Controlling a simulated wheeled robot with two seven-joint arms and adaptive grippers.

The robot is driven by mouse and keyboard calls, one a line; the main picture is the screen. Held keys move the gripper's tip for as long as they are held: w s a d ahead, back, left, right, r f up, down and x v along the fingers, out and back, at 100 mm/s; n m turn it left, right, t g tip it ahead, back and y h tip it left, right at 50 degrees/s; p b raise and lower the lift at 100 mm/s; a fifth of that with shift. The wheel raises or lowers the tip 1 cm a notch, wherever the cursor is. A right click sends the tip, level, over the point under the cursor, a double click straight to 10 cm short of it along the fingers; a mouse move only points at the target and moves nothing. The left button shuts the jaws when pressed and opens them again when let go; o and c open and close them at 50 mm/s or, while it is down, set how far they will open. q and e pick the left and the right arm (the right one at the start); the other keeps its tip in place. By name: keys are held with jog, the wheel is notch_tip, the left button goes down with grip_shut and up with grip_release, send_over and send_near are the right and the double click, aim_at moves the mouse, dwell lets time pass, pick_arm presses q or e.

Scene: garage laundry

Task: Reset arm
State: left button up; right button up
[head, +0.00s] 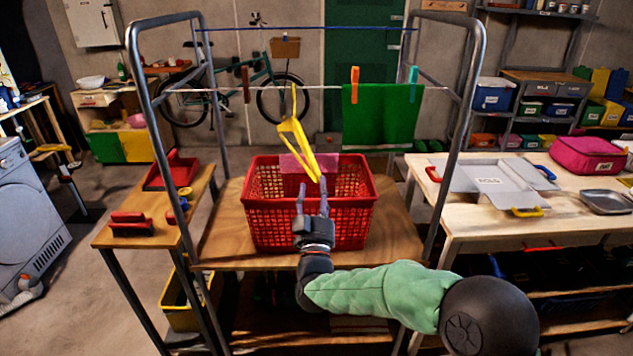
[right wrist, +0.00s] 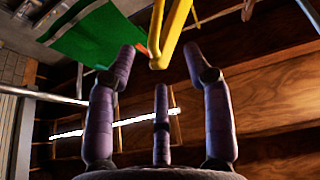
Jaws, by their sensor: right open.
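My right gripper (head: 312,190) is in front of and over the red basket (head: 270,222) in the head view, with its fingers pointing up and away. In the right wrist view its fingers (right wrist: 161,55) are spread apart with nothing held between them. A yellow looped piece (head: 297,133) hangs at the line, and its lower end comes down close to the fingertips. It also shows in the right wrist view (right wrist: 173,28), just beyond the fingertips; whether it touches them I cannot tell. My left gripper is not in view.
The metal rack frame (head: 470,90) stands around the wooden shelf (head: 222,240). A green cloth (head: 378,115) hangs on the line by an orange peg (head: 354,85) and a teal peg (head: 412,78). A pink cloth (head: 300,163) is at the basket. A side table with grey tray (head: 490,187) stands right.

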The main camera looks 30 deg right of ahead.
jog(key=v, duration=0.8)
jog(key=shift+f, duration=0.1)
jog(key=w+a+f+n+g+y+p, duration=0.25)
jog(key=a+f+y, duration=0.35)
jog(key=f, duration=0.7)
jog(key=w+a+f+n+g+y+p, duration=0.2)
jog(key=a+f+g+y, duration=0.3)
jog(key=f, duration=0.8)
jog(key=s+a+f+g+y+p, duration=0.1)
jog(key=s+a+f+g+y, duration=0.1)
jog(key=s+f, duration=0.4)
jog(key=s+a+f+g+y+p, duration=0.1)
jog(key=s+a+f+g+y, duration=0.1)
jog(key=s+a+f+g, duration=0.3)
jog(key=s+a+f+m+g+y+p, duration=0.1)
jog(key=s+a+f+g, duration=0.3)
jog(key=s+f, duration=0.3)
jog(key=s+a, duration=0.1)
jog(key=s, duration=0.4)
jog(key=shift+f+y, duration=0.25)
jog(key=shift+y, duration=0.15)
